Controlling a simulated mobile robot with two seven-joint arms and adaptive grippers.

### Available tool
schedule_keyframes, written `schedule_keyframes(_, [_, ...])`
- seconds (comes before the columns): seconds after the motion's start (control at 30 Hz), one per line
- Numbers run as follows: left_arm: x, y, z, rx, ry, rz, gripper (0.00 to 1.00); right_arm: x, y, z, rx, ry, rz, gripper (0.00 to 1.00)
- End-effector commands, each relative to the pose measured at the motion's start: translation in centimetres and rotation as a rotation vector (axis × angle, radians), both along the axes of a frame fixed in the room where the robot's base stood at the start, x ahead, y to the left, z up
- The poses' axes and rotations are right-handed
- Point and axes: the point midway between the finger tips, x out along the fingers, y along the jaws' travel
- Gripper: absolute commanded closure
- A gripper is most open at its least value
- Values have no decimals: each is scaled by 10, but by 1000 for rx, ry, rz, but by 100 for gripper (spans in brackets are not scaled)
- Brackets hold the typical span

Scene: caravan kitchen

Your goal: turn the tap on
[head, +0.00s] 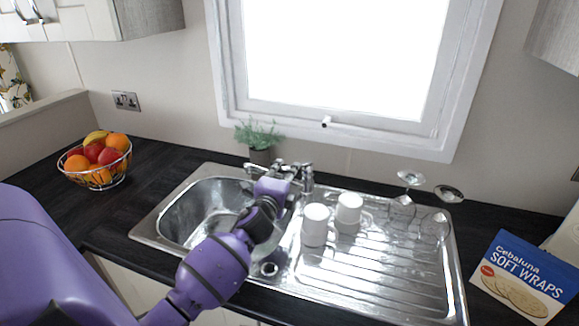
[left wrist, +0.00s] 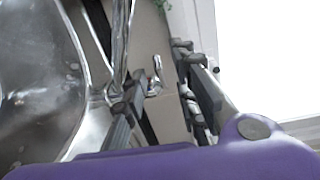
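The chrome tap (head: 307,178) stands at the back edge of the steel sink, below the window. My left arm and purple left gripper (head: 284,170) hide its middle part in the head view. In the left wrist view the two dark fingers of my left gripper (left wrist: 163,92) are apart. A small chrome tap part (left wrist: 155,75) shows in the gap between them, and I cannot tell whether a finger touches it. A chrome pipe (left wrist: 122,45) shows beside the left finger. No running water is visible. My right gripper is not in view.
Two white cups (head: 315,226) stand on the drainer (head: 370,262) right of my gripper, with upturned glasses (head: 434,228) farther right. A potted plant (head: 259,150) stands behind the tap. A fruit basket (head: 97,172) is at left, a wraps box (head: 522,275) at right.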

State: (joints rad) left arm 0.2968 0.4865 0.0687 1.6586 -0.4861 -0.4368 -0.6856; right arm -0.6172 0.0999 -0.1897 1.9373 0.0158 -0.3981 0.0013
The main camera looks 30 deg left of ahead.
Motion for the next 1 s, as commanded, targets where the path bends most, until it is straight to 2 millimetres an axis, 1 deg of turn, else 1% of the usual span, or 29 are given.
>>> schedule_keyframes(0.03, [9,3,0,0,-1,0,73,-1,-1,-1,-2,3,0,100])
schedule_keyframes(0.1, [19,6,0,0,0,0,73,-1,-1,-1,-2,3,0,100])
schedule_keyframes(0.23, [31,9,-2,0,0,0,73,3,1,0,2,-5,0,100])
schedule_keyframes(0.33, [36,11,-2,0,0,0,73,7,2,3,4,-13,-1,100])
schedule_keyframes(0.57, [37,11,-2,1,0,0,73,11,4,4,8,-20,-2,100])
schedule_keyframes(0.6, [37,11,-2,1,0,0,74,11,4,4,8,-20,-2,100])
schedule_keyframes(0.8, [37,11,-2,1,0,0,100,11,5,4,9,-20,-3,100])
schedule_keyframes(1.0, [37,11,-2,1,1,0,100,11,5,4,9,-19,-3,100])
